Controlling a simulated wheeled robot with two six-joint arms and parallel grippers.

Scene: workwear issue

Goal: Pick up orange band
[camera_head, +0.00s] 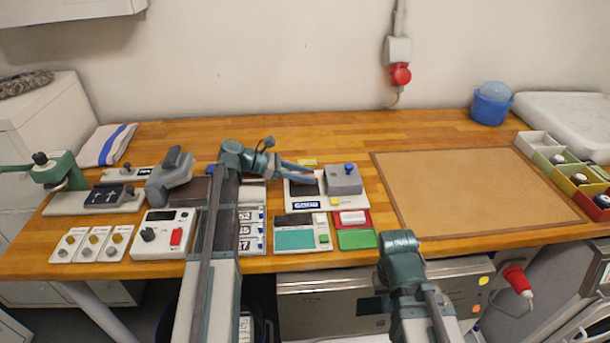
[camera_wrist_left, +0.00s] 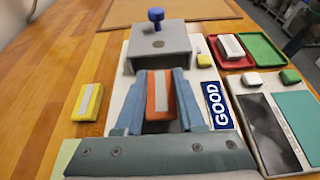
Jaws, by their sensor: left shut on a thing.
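The orange band (camera_wrist_left: 155,92), a small block with a pale stripe, shows in the left wrist view between the two blue fingers of my left gripper (camera_wrist_left: 160,100). The fingers are shut on it from both sides. The band is at the open front of a grey box with a blue knob (camera_wrist_left: 165,45), above a white board with a GOOD label (camera_wrist_left: 217,105). In the head view my left gripper (camera_head: 300,169) reaches right to the same grey box (camera_head: 344,180), and the band cannot be made out there. My right arm shows at the bottom, but its gripper is not seen.
A yellow band (camera_wrist_left: 88,102) lies on the wood left of the board. A red tray (camera_head: 362,226) with a white block and a green tray (camera_head: 357,239) are right of it. A large tan mat (camera_head: 470,195) is clear. Several coloured bins (camera_head: 566,184) stand far right.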

